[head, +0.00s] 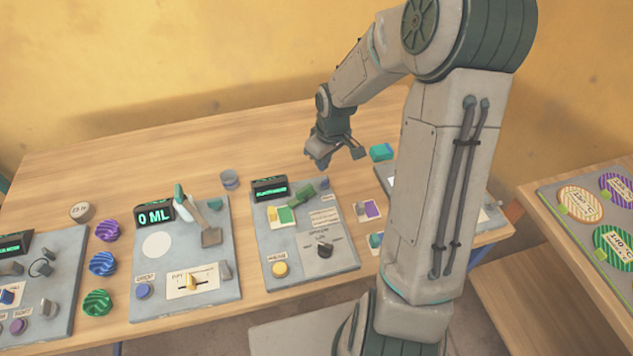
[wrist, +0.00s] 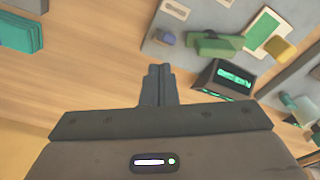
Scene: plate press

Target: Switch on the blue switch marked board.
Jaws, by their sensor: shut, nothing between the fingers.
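My gripper (head: 322,163) is shut and empty, held above the table behind the third panel; its closed fingers (wrist: 158,85) show in the wrist view. I cannot read the word board on any label. A small blue control (head: 325,184) sits at the back right of the grey third panel (head: 338,262). It also shows in the wrist view (wrist: 166,38), beyond the fingertips and apart from them, beside a green lever (wrist: 213,44). A purple switch-like piece (head: 372,209) on a card stands further right. My arm hides much of the panel there.
The third panel has a raised dark display (head: 269,189), a black knob (head: 323,250) and a yellow button (head: 280,269). The second panel with a 0 ML display (head: 154,215) is left of it. A teal block (head: 381,152) lies near my gripper. The table behind the panels is mostly clear.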

